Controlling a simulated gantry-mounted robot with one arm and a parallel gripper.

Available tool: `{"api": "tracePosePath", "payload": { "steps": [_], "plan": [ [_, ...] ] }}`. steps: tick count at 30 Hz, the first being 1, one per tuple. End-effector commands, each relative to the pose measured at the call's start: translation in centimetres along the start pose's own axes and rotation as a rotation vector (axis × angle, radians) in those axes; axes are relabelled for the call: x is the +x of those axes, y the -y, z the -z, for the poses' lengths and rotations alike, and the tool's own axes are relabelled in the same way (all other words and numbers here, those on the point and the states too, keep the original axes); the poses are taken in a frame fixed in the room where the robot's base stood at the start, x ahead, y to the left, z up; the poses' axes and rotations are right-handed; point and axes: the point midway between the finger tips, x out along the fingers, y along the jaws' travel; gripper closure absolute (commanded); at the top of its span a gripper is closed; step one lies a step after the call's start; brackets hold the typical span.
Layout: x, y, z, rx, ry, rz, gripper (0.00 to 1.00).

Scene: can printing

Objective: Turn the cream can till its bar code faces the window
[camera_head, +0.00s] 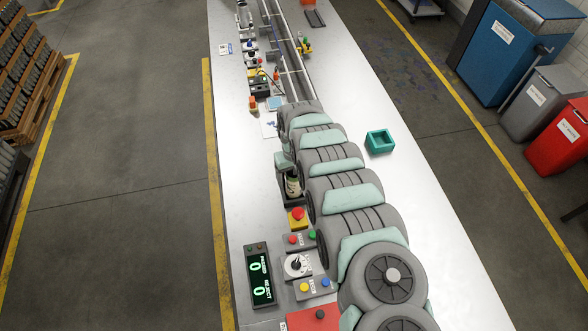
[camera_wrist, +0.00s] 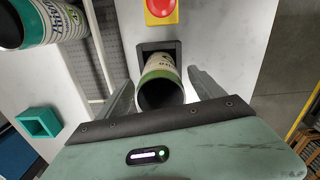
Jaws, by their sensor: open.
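A cream can (camera_wrist: 161,66) with a green band and dark lettering stands between the two fingers of my gripper (camera_wrist: 161,80) in the wrist view. Its dark open end faces the camera. The fingers are open, with a visible gap on each side of the can. The can sits at a dark square fixture (camera_wrist: 144,47). In the head view the can (camera_head: 293,186) shows just below my gripper (camera_head: 284,165), which is mostly hidden by my arm. I see no bar code on the can's visible side, and I cannot make out a window.
A red button on a yellow base (camera_head: 298,216) stands just in front of the fixture. A control panel (camera_head: 300,264) and a counter display (camera_head: 259,276) are nearer. A teal box (camera_head: 380,141) stands right of my arm. Another printed can (camera_wrist: 52,20) is at the wrist view's upper left.

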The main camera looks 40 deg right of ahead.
Motion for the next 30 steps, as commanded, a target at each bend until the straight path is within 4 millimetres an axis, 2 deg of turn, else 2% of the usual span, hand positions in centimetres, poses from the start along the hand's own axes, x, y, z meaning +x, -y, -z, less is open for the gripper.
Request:
{"api": "tracePosePath", "payload": {
  "steps": [6,20,30],
  "plan": [
    [1.7,0.2,0.0,-0.002,0.000,0.002,0.23],
    [2.2,0.0,0.0,-0.001,-0.001,-0.002,0.23],
    [2.2,0.0,0.0,-0.001,-0.001,-0.001,0.50]
  ]
}}
